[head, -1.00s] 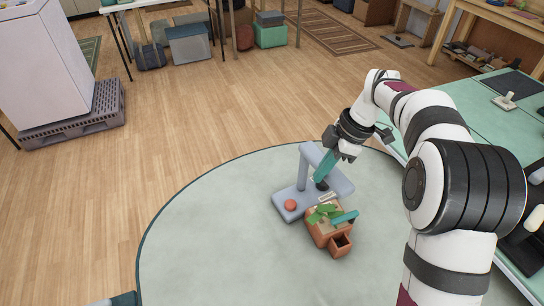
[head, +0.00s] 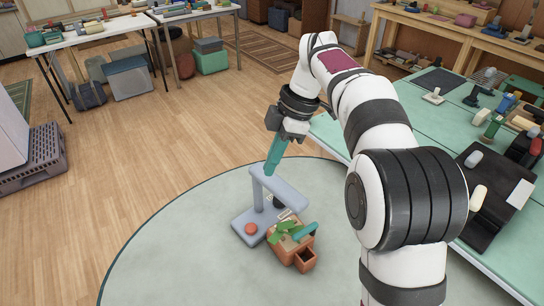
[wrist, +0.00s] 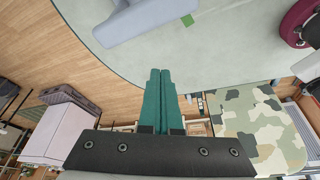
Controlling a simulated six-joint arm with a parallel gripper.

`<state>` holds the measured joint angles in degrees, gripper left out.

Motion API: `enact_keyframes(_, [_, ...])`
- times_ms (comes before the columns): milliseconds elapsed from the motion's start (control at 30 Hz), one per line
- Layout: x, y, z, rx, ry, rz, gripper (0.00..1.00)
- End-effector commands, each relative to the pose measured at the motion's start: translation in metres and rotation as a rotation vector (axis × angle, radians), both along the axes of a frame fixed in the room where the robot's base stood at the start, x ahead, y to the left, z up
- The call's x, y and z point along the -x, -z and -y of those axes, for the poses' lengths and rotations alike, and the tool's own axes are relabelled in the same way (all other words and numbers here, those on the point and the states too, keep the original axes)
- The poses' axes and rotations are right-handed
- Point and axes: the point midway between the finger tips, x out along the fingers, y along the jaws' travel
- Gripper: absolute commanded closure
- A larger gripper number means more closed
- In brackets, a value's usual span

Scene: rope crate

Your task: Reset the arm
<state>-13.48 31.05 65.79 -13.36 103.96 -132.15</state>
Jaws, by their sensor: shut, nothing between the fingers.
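My gripper (head: 272,163) has teal fingers, pressed together and empty. It hangs just above the top bar of a grey-blue stand (head: 283,190) on the round pale green table (head: 160,240). The stand has a flat base with a red round knob (head: 251,228). In the wrist view the closed fingers (wrist: 158,75) point up the picture toward the stand's bar (wrist: 150,18), with a gap between. A brown-orange crate (head: 303,262) sits against the stand, with green and teal pieces (head: 290,232) on top.
Long green worktables (head: 420,125) with tools and a black tray (head: 490,200) stand to the right. A white table (head: 120,25) with clutter is at the back left. The left of the round table is clear.

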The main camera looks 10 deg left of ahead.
Motion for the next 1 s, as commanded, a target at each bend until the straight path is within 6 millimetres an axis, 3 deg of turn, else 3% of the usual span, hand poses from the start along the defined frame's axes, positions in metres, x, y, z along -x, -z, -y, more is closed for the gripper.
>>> enact_keyframes(167, [0.000,-0.005,0.002,0.002,0.014,-0.003,1.00])
enact_keyframes(267, [0.020,-0.013,0.020,0.037,0.204,-0.051,1.00])
enact_keyframes(367, [0.073,-0.021,0.058,0.111,0.658,-0.158,1.00])
enact_keyframes(433, [0.122,-0.016,0.086,0.162,1.048,-0.247,1.00])
enact_keyframes(600, [0.232,0.025,0.128,0.229,1.867,-0.419,1.00])
enact_keyframes(700, [0.272,0.051,0.139,0.237,2.170,-0.481,1.00])
enact_keyframes(800, [0.291,0.065,0.143,0.239,2.320,-0.514,1.00])
enact_keyframes(1000, [0.294,0.068,0.143,0.241,2.355,-0.523,1.00])
